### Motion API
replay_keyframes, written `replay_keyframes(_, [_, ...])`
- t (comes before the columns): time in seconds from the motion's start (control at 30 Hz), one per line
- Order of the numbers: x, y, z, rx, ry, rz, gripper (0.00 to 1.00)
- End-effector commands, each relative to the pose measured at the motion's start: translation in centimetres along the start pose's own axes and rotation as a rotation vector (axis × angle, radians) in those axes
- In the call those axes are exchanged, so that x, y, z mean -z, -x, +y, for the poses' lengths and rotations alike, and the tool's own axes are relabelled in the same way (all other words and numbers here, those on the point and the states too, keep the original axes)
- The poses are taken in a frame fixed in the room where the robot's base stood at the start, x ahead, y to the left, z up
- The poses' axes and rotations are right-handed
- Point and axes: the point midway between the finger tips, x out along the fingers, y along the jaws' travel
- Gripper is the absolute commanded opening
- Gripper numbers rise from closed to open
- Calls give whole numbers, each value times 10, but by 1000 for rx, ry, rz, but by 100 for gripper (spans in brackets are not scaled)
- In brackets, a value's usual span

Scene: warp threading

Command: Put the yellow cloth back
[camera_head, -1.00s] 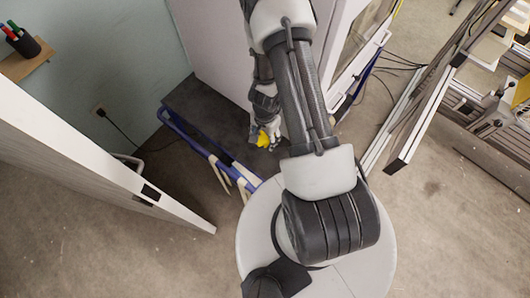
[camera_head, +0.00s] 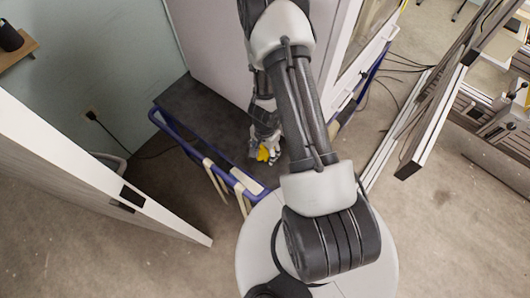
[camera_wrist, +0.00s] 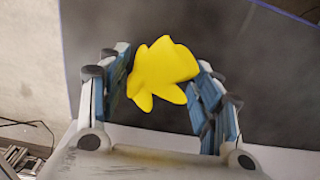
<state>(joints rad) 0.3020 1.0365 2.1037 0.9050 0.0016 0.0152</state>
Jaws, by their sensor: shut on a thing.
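The yellow cloth (camera_wrist: 162,72) is bunched between the two fingers of my gripper (camera_wrist: 165,90) in the wrist view. In the head view the cloth (camera_head: 263,154) shows as a small yellow patch at the end of my arm, beside my gripper (camera_head: 268,150). My gripper is shut on it. Both are over the dark flat surface (camera_head: 205,118) with a blue rail. I cannot tell whether the cloth touches that surface.
The blue rail (camera_head: 190,142) runs along the surface's near edge, with pale strips hanging over it. A large pale cabinet (camera_head: 215,50) stands behind. A white panel (camera_head: 85,160) is at left, and a metal frame (camera_head: 430,120) at right. Open floor lies between.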

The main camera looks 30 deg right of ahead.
Motion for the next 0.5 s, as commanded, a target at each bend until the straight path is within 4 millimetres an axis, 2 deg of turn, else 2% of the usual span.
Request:
replay_keyframes(0.23, [0,-2,0,0,0,0,40])
replay_keyframes(0.27, [0,-2,0,0,0,0,59])
replay_keyframes(0.5, [0,-1,0,0,0,0,75])
